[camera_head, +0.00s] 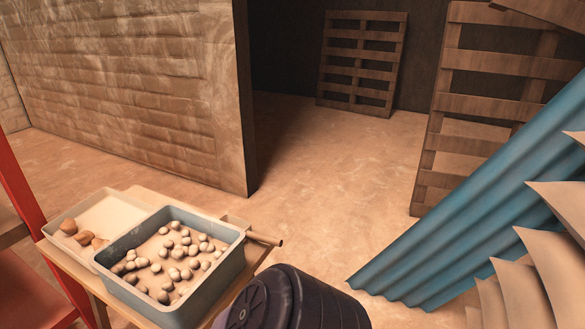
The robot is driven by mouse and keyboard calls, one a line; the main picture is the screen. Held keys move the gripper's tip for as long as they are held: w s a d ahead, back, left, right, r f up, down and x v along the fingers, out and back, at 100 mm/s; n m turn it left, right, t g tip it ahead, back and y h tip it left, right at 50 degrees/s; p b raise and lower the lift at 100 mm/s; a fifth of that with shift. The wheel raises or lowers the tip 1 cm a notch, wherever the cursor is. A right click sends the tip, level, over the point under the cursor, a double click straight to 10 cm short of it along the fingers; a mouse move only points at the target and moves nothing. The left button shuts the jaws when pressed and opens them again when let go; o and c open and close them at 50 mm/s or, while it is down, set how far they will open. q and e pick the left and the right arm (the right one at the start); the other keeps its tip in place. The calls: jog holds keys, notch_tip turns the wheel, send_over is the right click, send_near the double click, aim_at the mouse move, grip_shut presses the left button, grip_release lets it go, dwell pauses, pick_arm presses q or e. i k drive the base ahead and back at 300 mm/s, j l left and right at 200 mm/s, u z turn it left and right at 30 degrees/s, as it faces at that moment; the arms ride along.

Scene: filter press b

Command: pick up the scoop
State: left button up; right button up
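I cannot make out a scoop for certain in the head view. A short brown rod (265,239) sticks out to the right by the back right corner of a grey-blue bin (228,262); I cannot tell what it belongs to. The bin holds several pale rounded lumps. Neither of my grippers shows in this view.
The bin and a pale tray (108,213) with a few brown lumps stand on a wooden cart (85,280). A red frame (22,185) is at left. A blue corrugated sheet (470,215) and pale pointed pieces (540,260) fill the right.

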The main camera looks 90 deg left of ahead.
aim_at(246, 225)
jog(key=u, duration=3.15)
jog(key=z, duration=3.15)
jog(key=k+u, duration=0.2)
jog(key=u, duration=3.3)
